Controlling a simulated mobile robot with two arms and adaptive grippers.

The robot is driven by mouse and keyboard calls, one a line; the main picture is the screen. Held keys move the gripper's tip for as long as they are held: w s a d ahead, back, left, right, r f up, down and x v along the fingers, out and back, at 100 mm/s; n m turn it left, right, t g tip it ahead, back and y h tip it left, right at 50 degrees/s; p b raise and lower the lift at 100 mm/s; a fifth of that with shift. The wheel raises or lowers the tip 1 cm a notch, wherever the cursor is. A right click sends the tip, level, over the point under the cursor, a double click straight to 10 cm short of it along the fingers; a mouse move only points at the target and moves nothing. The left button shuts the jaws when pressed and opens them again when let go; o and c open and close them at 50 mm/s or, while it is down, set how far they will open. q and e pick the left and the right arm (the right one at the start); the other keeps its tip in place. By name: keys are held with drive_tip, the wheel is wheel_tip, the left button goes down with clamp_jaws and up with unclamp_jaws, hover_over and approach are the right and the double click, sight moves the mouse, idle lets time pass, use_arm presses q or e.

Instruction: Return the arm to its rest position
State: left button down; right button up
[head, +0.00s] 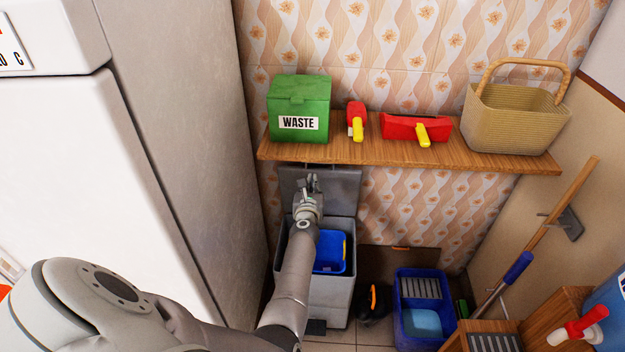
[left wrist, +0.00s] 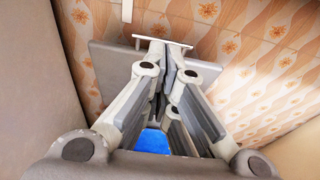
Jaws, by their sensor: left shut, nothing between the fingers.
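My left arm (head: 293,285) reaches up from the bottom left of the head view. My left gripper (head: 313,183) is at its end, in front of the raised lid and below the wooden shelf. In the left wrist view the gripper's fingers (left wrist: 167,75) are close together with nothing seen between them. My right gripper is in neither view.
A grey bin (head: 329,298) stands below my gripper, its lid (head: 345,186) raised, with a blue container (head: 331,252) inside. The shelf (head: 370,153) above holds a green waste box (head: 299,104) and a basket (head: 510,118). A fridge (head: 85,185) stands left.

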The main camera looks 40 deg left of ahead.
use_arm(q)
drive_tip(key=s+d+f+m+g+h+b, duration=0.1)
drive_tip(key=s+d+f+m+g+h, duration=0.15)
drive_tip(key=s+d+f+m, duration=0.6)
drive_tip(key=s+d+f+m+g+h, duration=0.1)
drive_tip(key=s+d+f+m+h, duration=0.3)
drive_tip(key=f+m, duration=0.7)
drive_tip(key=s+d+f+m+g+h+b, duration=0.1)
drive_tip(key=s+d+f+m+g, duration=0.1)
drive_tip(key=s+d+f+m, duration=0.75)
drive_tip(key=s+f+m+g, duration=0.2)
drive_tip(key=s+f+m, duration=0.3)
drive_tip(key=s, duration=0.7)
drive_tip(key=s+f+m+g, duration=0.3)
drive_tip(key=s+f+m, duration=0.2)
drive_tip(key=s, duration=0.6)
drive_tip(key=s+a+f+m+g+b, duration=0.1)
drive_tip(key=s+f+m, duration=0.4)
drive_tip(key=s, duration=0.7)
drive_tip(key=shift+s+f+m+g+h, duration=0.4)
drive_tip(key=shift+f+g, duration=0.25)
drive_tip(key=shift+f, duration=0.25)
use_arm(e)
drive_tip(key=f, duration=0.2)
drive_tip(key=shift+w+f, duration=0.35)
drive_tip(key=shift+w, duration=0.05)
